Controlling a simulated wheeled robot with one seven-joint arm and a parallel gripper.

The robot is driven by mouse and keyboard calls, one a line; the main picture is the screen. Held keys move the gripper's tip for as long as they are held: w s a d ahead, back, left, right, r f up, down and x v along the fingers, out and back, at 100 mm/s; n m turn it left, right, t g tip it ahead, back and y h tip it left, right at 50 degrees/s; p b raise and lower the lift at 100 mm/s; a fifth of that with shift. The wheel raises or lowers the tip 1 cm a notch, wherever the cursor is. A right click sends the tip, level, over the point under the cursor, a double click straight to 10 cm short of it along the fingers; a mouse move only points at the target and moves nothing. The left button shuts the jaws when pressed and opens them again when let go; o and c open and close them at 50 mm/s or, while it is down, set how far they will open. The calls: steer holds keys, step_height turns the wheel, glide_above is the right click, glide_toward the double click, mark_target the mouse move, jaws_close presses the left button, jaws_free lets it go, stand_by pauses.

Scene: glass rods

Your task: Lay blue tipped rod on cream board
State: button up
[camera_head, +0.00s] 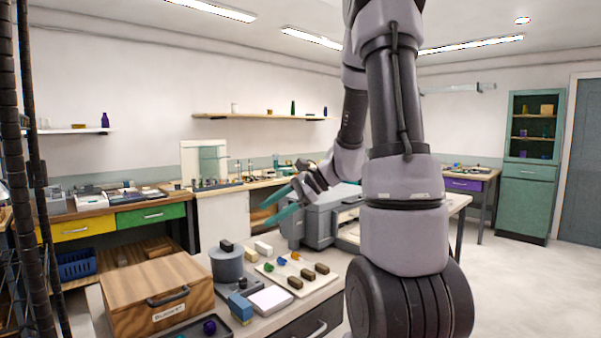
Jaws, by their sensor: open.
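The cream board (316,283) lies on the near table, in the lower middle of the view. On it are small green (268,267), blue (281,262) and orange pieces and several dark brown blocks (308,275). I cannot make out a blue tipped rod for sure; the small blue piece is too small to tell. My gripper (266,213) has teal fingers pointing left, open and apparently empty. It appears above the table and board in the picture, clear of the things on the board.
A wooden case (155,292) stands at the near table's left. A grey cylinder (227,264) with a dark block on top, a white pad (270,300) and a blue block (240,306) crowd the space beside the board. A grey machine (318,220) stands behind.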

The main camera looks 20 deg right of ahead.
steer(key=s+r+n+t+h, duration=0.1)
steer(key=s+r+n+h, duration=0.3)
steer(key=s+r+n, duration=0.2)
steer(key=s+r+n+t+h, duration=0.1)
steer(key=s+r+n+h, duration=0.3)
steer(key=s, duration=0.7)
step_height(320, 180, up, 3)
steer(key=shift+s+d+f+n+t, duration=0.2)
steer(key=shift+n+t, duration=0.1)
steer(key=shift+n, duration=0.8)
